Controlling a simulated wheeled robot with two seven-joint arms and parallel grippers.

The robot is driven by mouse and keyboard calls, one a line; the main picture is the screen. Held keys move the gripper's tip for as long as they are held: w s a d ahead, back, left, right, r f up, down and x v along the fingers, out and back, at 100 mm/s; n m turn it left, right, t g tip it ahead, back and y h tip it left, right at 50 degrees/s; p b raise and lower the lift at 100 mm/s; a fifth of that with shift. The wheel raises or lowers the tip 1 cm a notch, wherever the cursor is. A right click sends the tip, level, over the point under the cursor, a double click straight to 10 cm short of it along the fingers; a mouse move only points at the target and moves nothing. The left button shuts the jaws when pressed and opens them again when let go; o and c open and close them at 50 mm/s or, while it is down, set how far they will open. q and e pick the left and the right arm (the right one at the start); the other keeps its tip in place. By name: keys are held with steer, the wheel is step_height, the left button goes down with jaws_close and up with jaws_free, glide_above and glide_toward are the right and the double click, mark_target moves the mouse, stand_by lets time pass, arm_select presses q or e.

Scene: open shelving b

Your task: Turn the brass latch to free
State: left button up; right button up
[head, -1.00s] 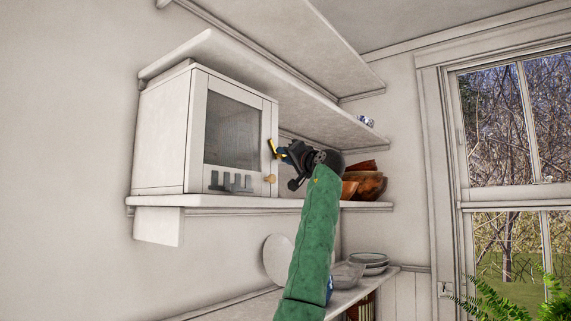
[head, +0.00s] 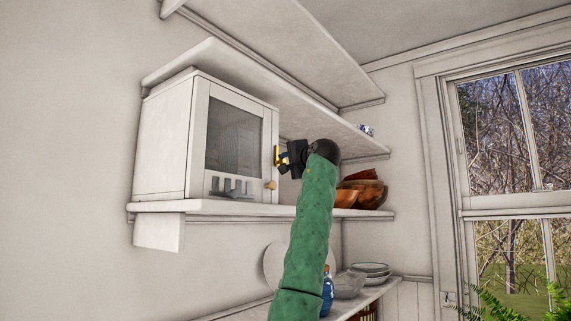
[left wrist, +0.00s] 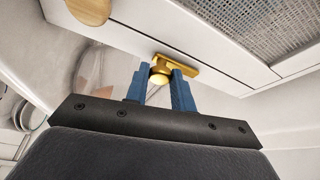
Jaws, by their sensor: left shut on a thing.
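The brass latch (head: 277,156) is at the right front edge of a white cabinet (head: 165,150). In the head view its bar looks about upright. In the left wrist view the latch (left wrist: 182,65) is a flat gold bar along the door edge, with a round knob at one end. My left gripper (head: 283,159) reaches it from the right. Its blue fingers (left wrist: 160,80) are on either side of the knob and shut on it, partly hiding the latch. My right gripper is not in view.
The cabinet door has a mesh-like panel and a round wooden knob (head: 270,185). The cabinet stands on a white shelf (head: 225,207), with another shelf (head: 225,75) close above. Wooden bowls (head: 365,190) stand to the right, behind my arm. Plates (head: 371,268) and a blue bottle (head: 327,290) are below.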

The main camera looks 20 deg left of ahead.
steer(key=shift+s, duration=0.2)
arm_select(q)
steer(key=o, duration=0.9)
steer(key=shift+o, duration=0.4)
steer(key=shift+d, duration=0.1)
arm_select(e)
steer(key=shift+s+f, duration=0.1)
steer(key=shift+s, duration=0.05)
arm_select(q)
steer(key=shift+d+f, duration=0.1)
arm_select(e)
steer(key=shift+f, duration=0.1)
arm_select(q)
steer(key=b+v, duration=0.3)
steer(key=v, duration=0.4)
steer(key=shift+s+d+b, duration=0.15)
steer(key=shift+d+b, duration=0.05)
steer(key=shift+b, duration=0.2)
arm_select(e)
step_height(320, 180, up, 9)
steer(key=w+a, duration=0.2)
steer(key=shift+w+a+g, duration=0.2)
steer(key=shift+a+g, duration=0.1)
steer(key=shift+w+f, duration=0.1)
